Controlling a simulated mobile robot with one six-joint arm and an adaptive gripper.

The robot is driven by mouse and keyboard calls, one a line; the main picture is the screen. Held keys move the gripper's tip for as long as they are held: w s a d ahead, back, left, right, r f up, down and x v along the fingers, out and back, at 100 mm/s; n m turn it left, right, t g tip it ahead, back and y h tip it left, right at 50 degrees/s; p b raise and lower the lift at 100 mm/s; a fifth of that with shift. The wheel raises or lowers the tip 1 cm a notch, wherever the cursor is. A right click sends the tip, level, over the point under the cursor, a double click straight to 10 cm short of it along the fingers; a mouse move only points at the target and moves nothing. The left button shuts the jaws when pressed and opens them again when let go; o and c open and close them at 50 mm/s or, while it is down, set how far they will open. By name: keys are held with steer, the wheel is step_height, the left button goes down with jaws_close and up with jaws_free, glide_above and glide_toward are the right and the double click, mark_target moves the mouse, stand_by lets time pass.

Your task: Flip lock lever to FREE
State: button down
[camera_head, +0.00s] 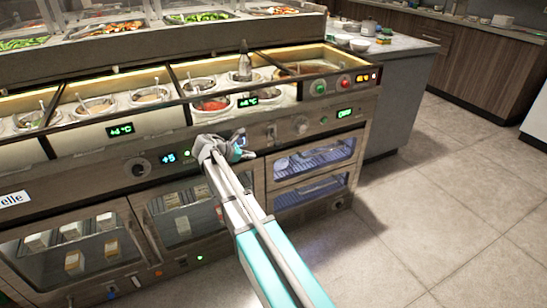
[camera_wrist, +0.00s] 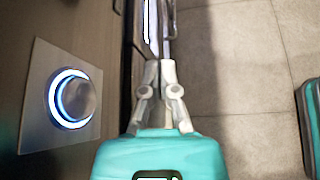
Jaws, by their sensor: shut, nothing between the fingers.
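My gripper (camera_head: 240,148) is at the front panel of the counter, below the sauce wells. In the wrist view its fingers (camera_wrist: 160,66) are together, with nothing seen between them. A round silver control with a glowing blue ring (camera_wrist: 73,98) sits on a square plate to the left of the fingers, apart from them. A small upright fitting (camera_head: 271,132) on the panel lies just right of my gripper in the head view; I cannot tell whether it is the lock lever. No FREE marking can be read. My arm and gripper hide part of the panel.
A silver knob (camera_head: 300,124) and a green display (camera_head: 344,113) are farther right on the panel. A dark knob (camera_head: 138,168) is to the left. Glass-fronted drawers (camera_head: 314,160) lie below. The tiled floor (camera_head: 440,190) at right is clear.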

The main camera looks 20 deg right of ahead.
mark_target(276, 141)
steer(key=shift+d+f, duration=0.1)
steer(key=shift+d, duration=0.05)
stand_by(0.3)
steer(key=b+x, duration=0.5)
steer(key=x, duration=0.5)
steer(key=r+p, duration=0.4)
steer(key=shift+s+d+r, duration=0.1)
steer(key=shift+s+d, duration=0.2)
steer(key=shift+a+r, duration=0.1)
steer(key=shift+a, duration=0.15)
stand_by(0.4)
